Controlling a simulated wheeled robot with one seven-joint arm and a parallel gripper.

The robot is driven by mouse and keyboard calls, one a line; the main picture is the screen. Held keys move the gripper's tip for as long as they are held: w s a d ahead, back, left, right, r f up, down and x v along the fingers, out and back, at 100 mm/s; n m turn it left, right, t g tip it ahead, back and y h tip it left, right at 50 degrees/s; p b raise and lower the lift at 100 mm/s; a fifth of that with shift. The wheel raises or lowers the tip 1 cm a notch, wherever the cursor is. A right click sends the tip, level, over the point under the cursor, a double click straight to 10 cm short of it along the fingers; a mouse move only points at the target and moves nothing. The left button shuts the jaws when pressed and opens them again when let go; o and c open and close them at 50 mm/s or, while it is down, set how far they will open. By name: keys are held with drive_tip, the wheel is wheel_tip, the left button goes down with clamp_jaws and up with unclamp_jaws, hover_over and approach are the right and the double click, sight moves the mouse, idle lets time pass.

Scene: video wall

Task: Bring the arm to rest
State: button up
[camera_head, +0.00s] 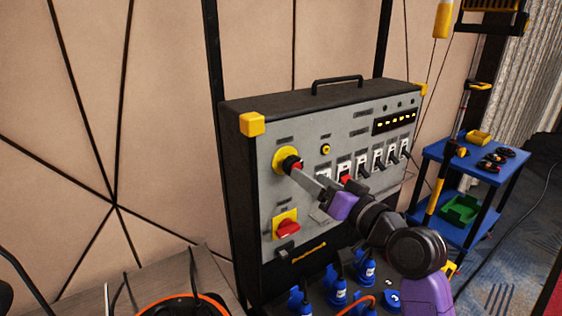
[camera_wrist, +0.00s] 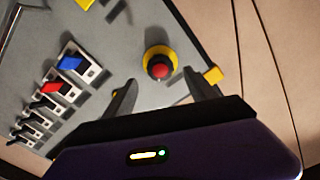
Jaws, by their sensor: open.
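My arm reaches from the lower right to a grey control panel (camera_head: 262,195) in a black case, with my gripper (camera_head: 300,172) in front of its upper left part. In the wrist view my gripper (camera_wrist: 159,80) is open, its two fingers apart with nothing held between them. A red push button on a yellow ring (camera_wrist: 158,66) shows just beyond and between the fingertips. In the head view this button (camera_head: 280,160) is partly covered by a finger. I cannot tell whether the fingers touch it.
A row of switches (camera_head: 378,158) lies right of the gripper. A red knob on a yellow plate (camera_head: 287,226) is below. Blue plugs (camera_head: 337,290) stand under the panel near my arm. A blue shelf cart (camera_head: 470,160) stands at right. An orange-rimmed round thing (camera_head: 185,300) is at lower left.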

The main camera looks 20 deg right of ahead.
drive_tip(key=shift+r, duration=0.1)
drive_tip(key=s+d+m+t+h, duration=0.2)
drive_tip(key=s+d+t+h, duration=0.1)
drive_tip(key=s+d+h, duration=0.2)
drive_tip(key=s+a+f+n+g, duration=0.1)
drive_tip(key=s+f, duration=0.5)
drive_tip(key=s, duration=0.8)
drive_tip(key=s+a+f+n+g, duration=0.1)
drive_tip(key=s+a+f, duration=0.3)
drive_tip(key=s, duration=1)
drive_tip(key=s+a+f+n+g, duration=0.1)
drive_tip(key=s+a+f+g, duration=0.1)
drive_tip(key=s+f, duration=0.7)
drive_tip(key=s+g, duration=0.1)
drive_tip(key=s, duration=0.4)
drive_tip(key=shift+s+a+f+n+h, duration=0.2)
drive_tip(key=shift+s+n+h, duration=0.1)
drive_tip(key=shift+s+n, duration=0.1)
